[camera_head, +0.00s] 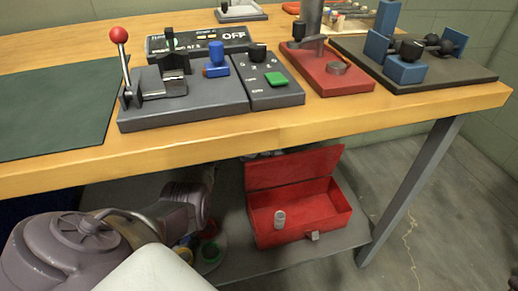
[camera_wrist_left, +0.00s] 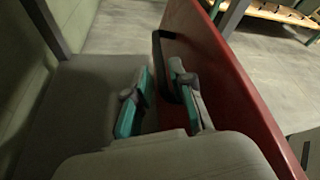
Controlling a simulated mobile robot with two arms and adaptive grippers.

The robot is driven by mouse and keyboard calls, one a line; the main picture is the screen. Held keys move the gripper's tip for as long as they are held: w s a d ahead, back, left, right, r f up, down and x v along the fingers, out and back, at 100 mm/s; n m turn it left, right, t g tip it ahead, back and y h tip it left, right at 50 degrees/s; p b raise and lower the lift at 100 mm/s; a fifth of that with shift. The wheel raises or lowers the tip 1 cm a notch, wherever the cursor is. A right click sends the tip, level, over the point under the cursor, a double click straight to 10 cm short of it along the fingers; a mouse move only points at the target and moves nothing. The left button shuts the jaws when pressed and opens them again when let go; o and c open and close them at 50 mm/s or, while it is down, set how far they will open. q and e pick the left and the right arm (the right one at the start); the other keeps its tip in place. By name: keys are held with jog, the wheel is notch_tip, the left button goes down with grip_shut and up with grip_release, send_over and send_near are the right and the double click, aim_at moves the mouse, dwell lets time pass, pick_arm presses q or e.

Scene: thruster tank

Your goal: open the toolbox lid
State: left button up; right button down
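The red toolbox (camera_head: 318,226) sits on the shelf under the workbench in the head view. Its lid (camera_head: 290,170) stands raised and leans back, showing the inside. A small pale cylinder (camera_head: 280,218) is in the box and a latch (camera_head: 313,236) is on its front. In the left wrist view the lid (camera_wrist_left: 232,85) fills the right side, with a dark handle (camera_wrist_left: 160,60) on it. My left gripper (camera_wrist_left: 159,78) is open, its teal-padded fingers apart beside the lid, around or close to the handle. In the head view its fingers are hidden. My right gripper is not in view.
The wooden workbench (camera_head: 190,158) overhangs the shelf (camera_head: 300,258). A metal table leg (camera_head: 412,187) stands right of the box. Round coloured items (camera_head: 209,252) lie left of the box. Control panels and a red fixture (camera_head: 325,78) stand on the bench.

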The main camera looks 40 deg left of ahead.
pick_arm(q)
jog(key=v, duration=0.7)
jog(key=shift+s+a+r, duration=0.2)
jog(key=shift+a, duration=0.05)
jog(key=shift+w, duration=0.1)
